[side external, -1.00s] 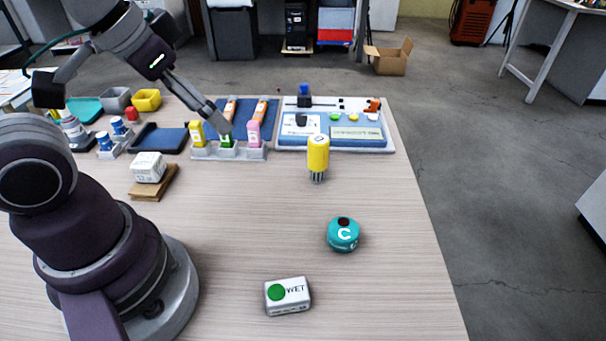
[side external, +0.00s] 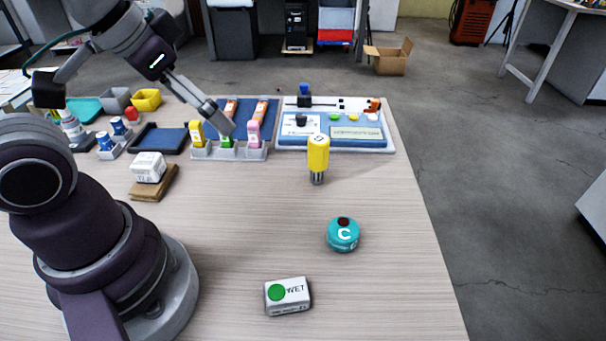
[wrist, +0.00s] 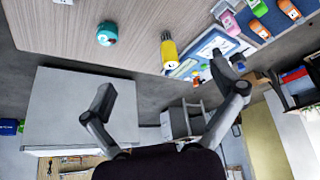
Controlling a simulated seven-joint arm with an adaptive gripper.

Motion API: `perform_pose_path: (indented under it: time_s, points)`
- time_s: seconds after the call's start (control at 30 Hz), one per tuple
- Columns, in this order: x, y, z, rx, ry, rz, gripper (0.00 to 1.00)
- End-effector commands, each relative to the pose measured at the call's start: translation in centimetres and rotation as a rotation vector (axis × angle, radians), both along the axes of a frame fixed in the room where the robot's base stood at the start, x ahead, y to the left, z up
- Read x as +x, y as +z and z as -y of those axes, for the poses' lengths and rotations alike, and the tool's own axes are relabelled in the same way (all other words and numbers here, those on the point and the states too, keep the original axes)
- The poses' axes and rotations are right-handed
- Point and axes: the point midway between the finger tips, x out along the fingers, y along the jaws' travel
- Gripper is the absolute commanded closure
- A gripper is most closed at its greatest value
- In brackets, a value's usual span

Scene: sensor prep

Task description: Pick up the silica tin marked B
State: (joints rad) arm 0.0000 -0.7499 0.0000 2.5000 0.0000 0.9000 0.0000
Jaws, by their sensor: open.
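I see no tin marked B in either view. A round teal tin (side external: 343,235) with a white C and a dark top spot stands on the right half of the table. It also shows at the top of the wrist view (wrist: 106,34), where its letter is hard to read. My gripper (wrist: 170,88) is open and empty, with its two fingers wide apart in the wrist view. In the side external view its end (side external: 225,121) overlaps the bottle rack at the back, well away from the teal tin. I cannot tell its height from the picture.
A yellow tool (side external: 318,155) stands upright near a blue-and-white panel (side external: 284,142). A white box marked WET (side external: 288,296) lies at the front. Another white box (side external: 149,167) sits on a brown block (side external: 155,185). A bottle rack (side external: 201,153) is at the back. The table's middle is clear.

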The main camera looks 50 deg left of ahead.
Motion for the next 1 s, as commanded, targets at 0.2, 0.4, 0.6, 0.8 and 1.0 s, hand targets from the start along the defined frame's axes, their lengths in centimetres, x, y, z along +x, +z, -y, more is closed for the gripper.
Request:
perform_pose_path:
  time_s: [0.2,0.4,0.6,0.8,1.0]
  points:
    - [0.8,-1.3,2.3,-0.109,0.127,-0.099,0.06]
    - [0.7,-6.1,9.5,-0.259,0.59,-0.357,0.06]
    - [-1.4,-9.9,13.5,-0.247,0.927,-0.446,0.06]
    - [-1.9,-13.3,13.9,-0.239,0.991,-0.452,0.06]
    - [-1.7,-15.7,14.0,-0.244,0.989,-0.45,0.06]
